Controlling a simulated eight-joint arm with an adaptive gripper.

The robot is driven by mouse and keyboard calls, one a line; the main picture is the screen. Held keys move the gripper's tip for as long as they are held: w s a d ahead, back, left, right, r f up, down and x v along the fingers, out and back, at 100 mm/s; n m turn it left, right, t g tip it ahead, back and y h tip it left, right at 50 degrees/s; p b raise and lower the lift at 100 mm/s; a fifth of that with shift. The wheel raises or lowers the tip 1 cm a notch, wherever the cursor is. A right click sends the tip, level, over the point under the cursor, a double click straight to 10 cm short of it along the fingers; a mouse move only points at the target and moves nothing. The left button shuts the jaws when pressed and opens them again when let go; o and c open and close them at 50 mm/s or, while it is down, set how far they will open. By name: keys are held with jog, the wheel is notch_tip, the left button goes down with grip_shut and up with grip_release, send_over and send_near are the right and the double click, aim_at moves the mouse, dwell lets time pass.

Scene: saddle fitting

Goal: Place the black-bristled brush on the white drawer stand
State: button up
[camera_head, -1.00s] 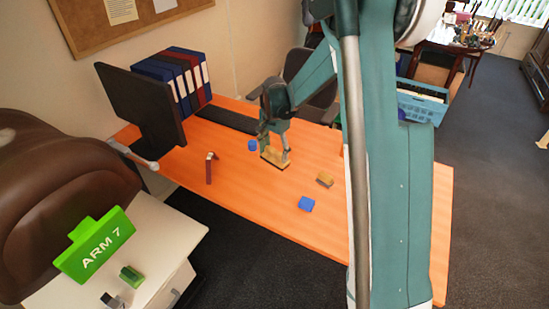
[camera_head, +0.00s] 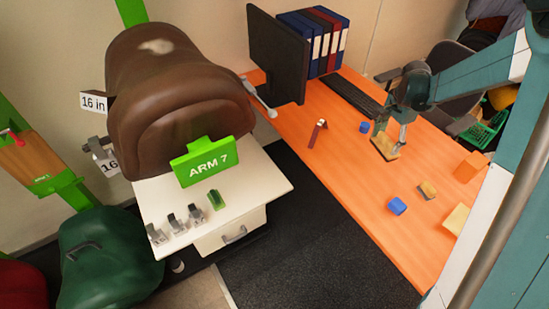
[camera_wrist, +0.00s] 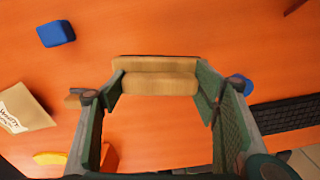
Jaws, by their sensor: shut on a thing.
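My gripper (camera_head: 404,128) is shut on a long wooden block that looks like a brush back (camera_head: 384,147), low over the orange desk. In the wrist view the wooden piece (camera_wrist: 160,78) lies across between the fingertips (camera_wrist: 160,84). Its bristles are hidden there, so I cannot tell their colour. I cannot tell whether it touches the desk. The white drawer stand (camera_head: 262,184) is at left in the head view, well apart from my gripper, with a drawer in front and a brown saddle (camera_head: 175,110) at its back.
A green ARM 7 sign (camera_head: 206,162), several small metal pieces and a green block (camera_head: 216,199) occupy the stand's top. On the desk (camera_head: 350,190) are a blue block (camera_head: 397,206), a small tan-and-grey block (camera_head: 427,190), a dark-red item (camera_head: 317,133), and a monitor (camera_head: 277,60).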

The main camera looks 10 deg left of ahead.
jog(key=shift+a, duration=0.1)
jog(key=s+a+f+n+b, duration=0.1)
jog(key=s+a+f+n, duration=0.15)
jog(key=a, duration=0.65)
jog(key=s+a+f+n+b, duration=0.1)
jog(key=s+a+f, duration=0.15)
jog(key=a, duration=0.55)
jog(key=s+a+f+n+b, duration=0.15)
jog(key=s+a, duration=0.25)
jog(key=a, duration=0.5)
jog(key=s+a+f+m+b, duration=0.1)
jog(key=s+a+f+m, duration=0.1)
jog(key=s+a+f, duration=0.35)
jog(key=s+a+f+m+b, duration=0.2)
jog(key=s+a, duration=0.6)
jog(key=w+a+p, duration=0.1)
jog(key=w+a, duration=0.1)
jog(key=a, duration=0.5)
jog(key=w+a+n+p, duration=0.1)
jog(key=w+a+p, duration=0.1)
jog(key=a, duration=0.5)
jog(key=shift+w+a+r+n, duration=0.2)
jog(key=shift+w+n, duration=0.1)
jog(key=shift+w, duration=0.25)
jog(key=shift+f, duration=0.1)
jog(key=shift+f+b, duration=0.55)
jog(key=shift+f, duration=2.5)
jog(key=shift+f, duration=0.1)
